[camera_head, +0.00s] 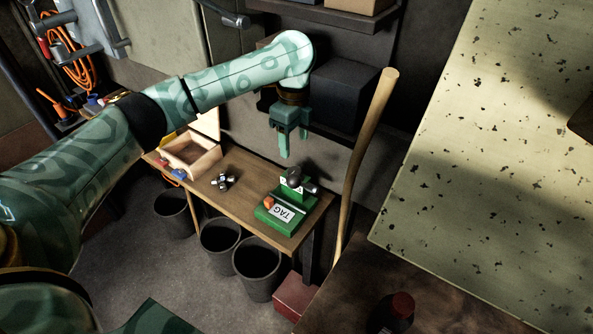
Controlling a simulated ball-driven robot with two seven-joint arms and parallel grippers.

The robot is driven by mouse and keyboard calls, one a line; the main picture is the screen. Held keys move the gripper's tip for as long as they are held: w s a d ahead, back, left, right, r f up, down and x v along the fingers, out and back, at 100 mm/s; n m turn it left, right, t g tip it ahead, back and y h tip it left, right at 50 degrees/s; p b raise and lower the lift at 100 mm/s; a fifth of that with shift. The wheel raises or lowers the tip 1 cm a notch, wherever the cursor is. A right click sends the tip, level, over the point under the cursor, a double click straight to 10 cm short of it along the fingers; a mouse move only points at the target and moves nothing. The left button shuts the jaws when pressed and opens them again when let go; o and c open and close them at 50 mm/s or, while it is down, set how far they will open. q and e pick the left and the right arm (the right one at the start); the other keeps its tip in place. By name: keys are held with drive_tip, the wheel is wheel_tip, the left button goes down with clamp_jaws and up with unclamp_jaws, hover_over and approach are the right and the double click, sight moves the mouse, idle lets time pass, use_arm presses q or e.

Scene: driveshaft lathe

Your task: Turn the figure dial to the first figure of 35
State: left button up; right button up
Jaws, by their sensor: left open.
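A green tag device (270,219) stands near the right end of the wooden bench. It has a white plate lettered TAG (288,213), an orange-red piece at its left side and dark rounded knobs (295,181) at its back. I cannot tell which dark part is the figure dial, and no figures are readable. My left gripper (292,145) hangs with its fingers down, open and empty, in the picture just above the knobs and apart from them. My right gripper is not in view.
A wooden box (195,158) with an open lid and a small dark-and-silver part (223,181) share the bench (238,205). A long wooden handle (362,150) leans close to the right of the device. Dark bins (257,263) stand below. A speckled panel (490,130) fills the right.

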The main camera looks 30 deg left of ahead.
sight(295, 170)
use_arm(q)
wheel_tip(295, 170, down, 9)
drive_tip(key=b, duration=0.3)
drive_tip(key=shift+f, duration=0.35)
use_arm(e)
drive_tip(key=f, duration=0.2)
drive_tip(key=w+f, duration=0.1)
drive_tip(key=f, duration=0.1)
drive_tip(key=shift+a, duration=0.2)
use_arm(q)
drive_tip(key=shift+c, duration=0.4)
drive_tip(key=c, duration=0.9)
